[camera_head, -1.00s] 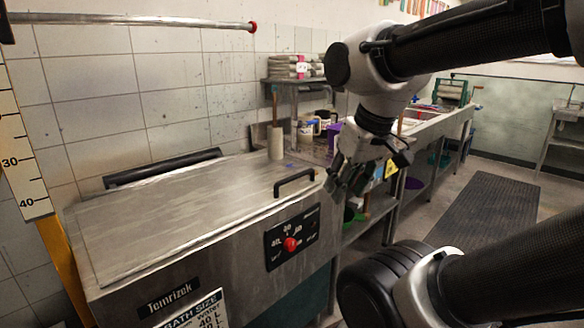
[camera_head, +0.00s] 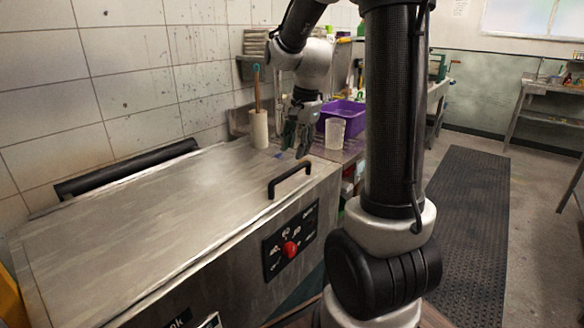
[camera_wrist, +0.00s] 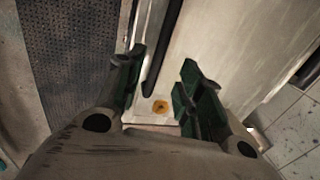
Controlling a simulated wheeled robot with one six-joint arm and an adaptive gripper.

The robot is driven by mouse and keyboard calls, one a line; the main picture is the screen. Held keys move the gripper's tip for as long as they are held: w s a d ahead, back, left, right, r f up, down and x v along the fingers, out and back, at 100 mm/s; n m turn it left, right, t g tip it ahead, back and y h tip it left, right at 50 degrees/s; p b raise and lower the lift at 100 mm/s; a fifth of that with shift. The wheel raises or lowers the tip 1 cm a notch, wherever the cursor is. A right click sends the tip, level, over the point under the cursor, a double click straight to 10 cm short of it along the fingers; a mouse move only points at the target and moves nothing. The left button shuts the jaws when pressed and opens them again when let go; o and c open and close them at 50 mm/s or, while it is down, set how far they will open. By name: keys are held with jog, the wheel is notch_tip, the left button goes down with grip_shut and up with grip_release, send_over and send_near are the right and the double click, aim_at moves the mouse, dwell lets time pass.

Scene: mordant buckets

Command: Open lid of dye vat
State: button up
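The dye vat (camera_head: 235,262) is a large grey metal box at lower left in the head view. Its flat metal lid (camera_head: 150,215) lies shut on top. A black bar handle (camera_head: 290,178) stands at the lid's right end; in the wrist view the handle (camera_wrist: 165,45) runs between the fingers' lines, nearer the left finger. My gripper (camera_head: 296,146) is just beyond the handle in the head view, pointing down. In the wrist view my gripper (camera_wrist: 160,70) has its two dark green fingers spread apart with nothing held. Contact with the handle cannot be told.
A red-knobbed control panel (camera_head: 291,248) is on the vat's front. A pale cylinder (camera_head: 259,129) with a stick, a white cup (camera_head: 335,133) and a purple tub (camera_head: 343,114) stand behind. A dark floor mat (camera_head: 468,215) lies at right.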

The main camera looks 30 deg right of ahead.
aim_at(292, 171)
jog(key=f, duration=0.2)
jog(key=w+f, duration=0.1)
jog(key=f, duration=0.4)
jog(key=shift+w+a+f, duration=0.2)
jog(key=shift+a+f, duration=0.05)
jog(key=shift+f, duration=0.05)
jog(key=shift+c, duration=0.2)
grip_shut()
